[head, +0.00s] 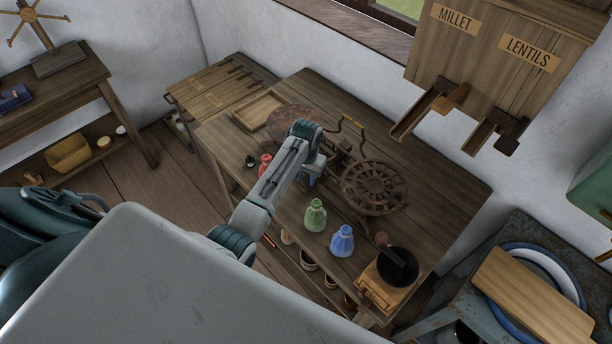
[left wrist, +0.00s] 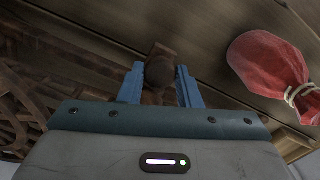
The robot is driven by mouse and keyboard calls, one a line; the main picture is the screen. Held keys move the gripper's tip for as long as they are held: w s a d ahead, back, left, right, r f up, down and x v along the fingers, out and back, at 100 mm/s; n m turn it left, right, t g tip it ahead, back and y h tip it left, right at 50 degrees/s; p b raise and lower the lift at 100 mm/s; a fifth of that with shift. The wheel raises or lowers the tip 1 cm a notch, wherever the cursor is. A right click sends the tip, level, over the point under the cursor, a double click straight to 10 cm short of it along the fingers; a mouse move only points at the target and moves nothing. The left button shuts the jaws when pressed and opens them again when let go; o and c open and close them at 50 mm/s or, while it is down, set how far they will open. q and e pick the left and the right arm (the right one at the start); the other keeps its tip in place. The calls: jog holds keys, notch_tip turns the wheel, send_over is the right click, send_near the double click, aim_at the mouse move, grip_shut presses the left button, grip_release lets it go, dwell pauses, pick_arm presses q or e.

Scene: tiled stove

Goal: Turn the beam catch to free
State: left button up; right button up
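A rusty balance scale stands on the wooden table (head: 440,205). One round plate (head: 292,118) is at its far left and a spoked round pan (head: 375,188) at its right. My left gripper (head: 308,178) is low at the scale's near side, and its arm hides part of the scale. In the left wrist view my left gripper (left wrist: 160,78) has its blue fingers apart. A dark brown rounded knob (left wrist: 160,68), which may be the beam catch, shows between them. I cannot tell whether the fingers touch it. My right gripper is not in view.
A red bag (head: 265,164) is close beside my left arm; it also shows in the left wrist view (left wrist: 268,64). A green bag (head: 315,215), a blue bag (head: 342,241) and a grinder (head: 388,280) stand along the near edge. The table's back right is clear.

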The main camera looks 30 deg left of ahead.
pick_arm(q)
jog(key=shift+m, duration=0.4)
jog(key=shift+c, duration=0.3)
jog(key=m, duration=0.3)
jog(key=shift+m, duration=0.3)
jog(key=m, duration=0.3)
jog(key=shift+r+m, duration=0.1)
jog(key=shift+m, duration=0.6)
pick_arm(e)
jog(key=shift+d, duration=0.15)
pick_arm(q)
jog(key=shift+w, duration=0.1)
jog(key=o, duration=1)
jog(key=shift+c, duration=0.2)
